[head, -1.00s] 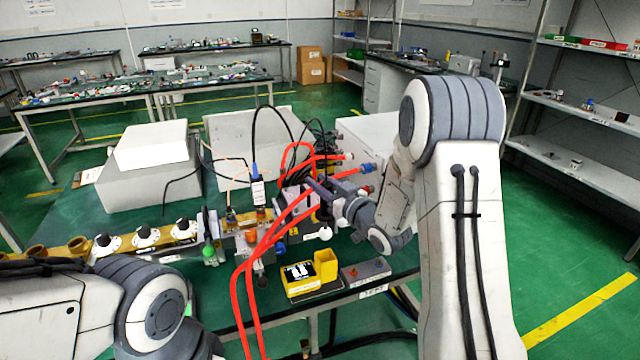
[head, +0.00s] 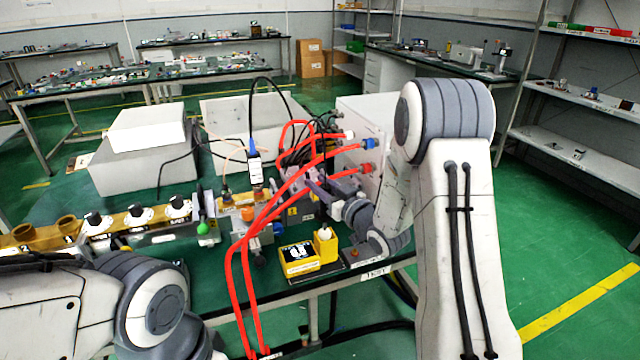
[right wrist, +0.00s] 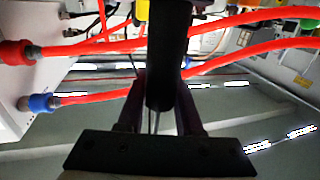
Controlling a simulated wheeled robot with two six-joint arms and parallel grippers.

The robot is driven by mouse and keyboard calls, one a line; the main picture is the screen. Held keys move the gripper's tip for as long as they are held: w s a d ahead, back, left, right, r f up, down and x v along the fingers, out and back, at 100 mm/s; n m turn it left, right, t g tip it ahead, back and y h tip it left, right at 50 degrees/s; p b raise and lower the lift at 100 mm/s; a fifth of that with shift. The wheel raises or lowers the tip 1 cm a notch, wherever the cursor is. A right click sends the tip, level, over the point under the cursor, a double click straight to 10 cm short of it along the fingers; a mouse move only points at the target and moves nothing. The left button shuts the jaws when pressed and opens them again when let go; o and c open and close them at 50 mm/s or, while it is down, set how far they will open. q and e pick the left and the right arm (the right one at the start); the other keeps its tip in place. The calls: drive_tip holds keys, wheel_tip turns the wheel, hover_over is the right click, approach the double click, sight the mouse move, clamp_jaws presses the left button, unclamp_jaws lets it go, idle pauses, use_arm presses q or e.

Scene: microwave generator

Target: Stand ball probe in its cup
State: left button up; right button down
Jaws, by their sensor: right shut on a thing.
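The ball probe's white ball (head: 324,231) shows in the head view at the mouth of the yellow cup (head: 326,249). I cannot tell how deep it sits or whether it touches. The cup stands at the right side of a yellow meter box (head: 300,262) with a dark display. My right gripper (head: 317,190) is above the cup, shut on the probe. In the right wrist view the probe's dark handle (right wrist: 167,55) runs between the fingers. My left arm shows at the lower left, but its gripper is out of view.
Thick red cables (head: 240,262) loop left of the cup and run to a white cabinet (head: 362,125) with red and blue plugs (head: 367,169). A gold waveguide bench (head: 125,220) lies to the left. The green table's front edge is just in front of the meter box.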

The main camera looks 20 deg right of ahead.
drive_tip(key=shift+f+b, duration=2)
drive_tip(key=shift+f, duration=0.4)
drive_tip(key=c, duration=0.5)
unclamp_jaws()
